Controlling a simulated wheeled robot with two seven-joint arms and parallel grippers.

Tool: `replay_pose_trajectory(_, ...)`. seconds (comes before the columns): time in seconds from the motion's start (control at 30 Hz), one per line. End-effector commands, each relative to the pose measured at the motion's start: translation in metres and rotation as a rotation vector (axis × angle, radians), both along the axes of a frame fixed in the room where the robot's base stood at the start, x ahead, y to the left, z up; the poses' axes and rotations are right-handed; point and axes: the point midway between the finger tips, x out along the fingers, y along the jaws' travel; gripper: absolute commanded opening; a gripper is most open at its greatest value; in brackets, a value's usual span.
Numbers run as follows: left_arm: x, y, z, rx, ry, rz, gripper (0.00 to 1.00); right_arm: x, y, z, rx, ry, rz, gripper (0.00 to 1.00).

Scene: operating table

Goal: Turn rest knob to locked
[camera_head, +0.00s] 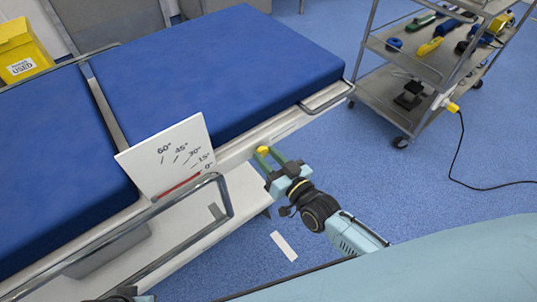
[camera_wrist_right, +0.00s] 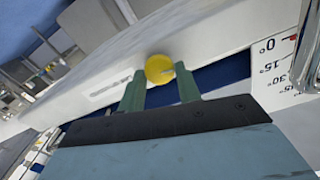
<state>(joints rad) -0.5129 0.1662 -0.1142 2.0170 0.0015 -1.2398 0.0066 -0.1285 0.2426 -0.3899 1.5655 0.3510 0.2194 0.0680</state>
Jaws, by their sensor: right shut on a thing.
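The yellow round rest knob (camera_head: 262,150) is on the side rail of the operating table, near its front edge. My right gripper (camera_head: 275,160) is at the knob, its green fingers shut on it. In the right wrist view the knob (camera_wrist_right: 159,68) shows between the two fingertips (camera_wrist_right: 160,88), with a small pale mark on its right side. No locked or unlocked label is readable. Of my left arm only a dark and pale blue part shows at the bottom left edge; its fingers are out of sight.
The operating table (camera_head: 210,70) has blue pads. A white angle board (camera_head: 170,155) carries a red line near 0°. A bent metal rail (camera_head: 222,190) stands in front. A metal cart (camera_head: 375,98) with tools is at right, a yellow bin (camera_head: 22,48) at far left.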

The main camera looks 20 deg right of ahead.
Motion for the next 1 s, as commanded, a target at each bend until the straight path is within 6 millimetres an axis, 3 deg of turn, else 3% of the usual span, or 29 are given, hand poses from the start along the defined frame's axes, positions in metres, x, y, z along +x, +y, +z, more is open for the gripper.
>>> replay_pose_trajectory(0.5,-0.009,0.018,-0.036,0.026,0.025,0.002,0.36,0.0,-0.001,0.0,0.459,0.169,0.001,0.11)
replay_pose_trajectory(1.0,-0.008,0.018,-0.036,0.027,0.025,0.001,0.36,0.0,-0.002,-0.003,0.902,0.329,0.001,0.11)
